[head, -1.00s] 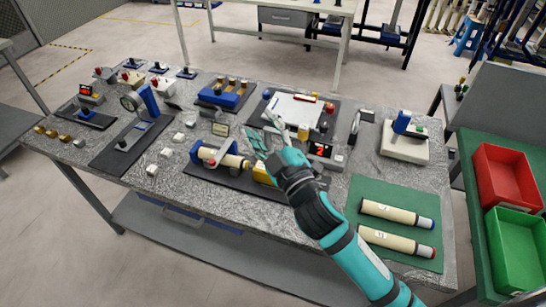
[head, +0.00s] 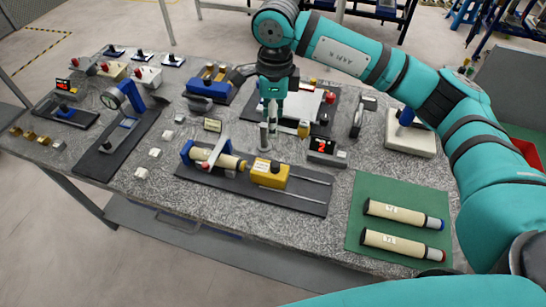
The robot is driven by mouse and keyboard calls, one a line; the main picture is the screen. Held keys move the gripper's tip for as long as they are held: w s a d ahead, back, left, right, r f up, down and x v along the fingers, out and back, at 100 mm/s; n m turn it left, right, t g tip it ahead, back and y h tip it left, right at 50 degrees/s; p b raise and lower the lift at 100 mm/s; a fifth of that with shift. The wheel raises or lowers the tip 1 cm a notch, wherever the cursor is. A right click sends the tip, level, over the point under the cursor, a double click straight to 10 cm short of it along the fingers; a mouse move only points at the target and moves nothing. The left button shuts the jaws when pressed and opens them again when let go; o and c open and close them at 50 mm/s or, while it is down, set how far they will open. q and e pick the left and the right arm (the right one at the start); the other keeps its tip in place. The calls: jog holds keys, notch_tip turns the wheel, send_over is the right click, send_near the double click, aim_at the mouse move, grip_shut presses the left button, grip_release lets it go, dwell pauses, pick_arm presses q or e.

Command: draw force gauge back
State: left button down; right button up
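The force gauge (head: 270,174) is a yellow block on a dark base plate (head: 305,202) with two thin rails running to its right. At its left, a cream cylinder (head: 220,160) sits in a blue clamp (head: 186,150) and points toward the gauge; I cannot tell whether they touch. My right gripper (head: 268,146) points straight down just behind the gauge in the picture. Its fingers look close together and show nothing clearly between them; I cannot tell whether it is open or touches the gauge. My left gripper is not in view.
A red-digit display (head: 322,148) stands right of the gripper. A green mat (head: 374,190) with two cream cylinders lies at the right front. A dial gauge stand (head: 125,100) is on the left. A white-topped fixture (head: 300,104) stands behind the gripper.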

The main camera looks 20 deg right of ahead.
jog(key=p, duration=0.5)
send_near(275, 163)
jog(key=f, duration=0.9)
jog(key=shift+s+a+f, duration=0.15)
jog(key=shift+a+f, duration=0.05)
jog(key=shift+f, duration=0.4)
grip_shut()
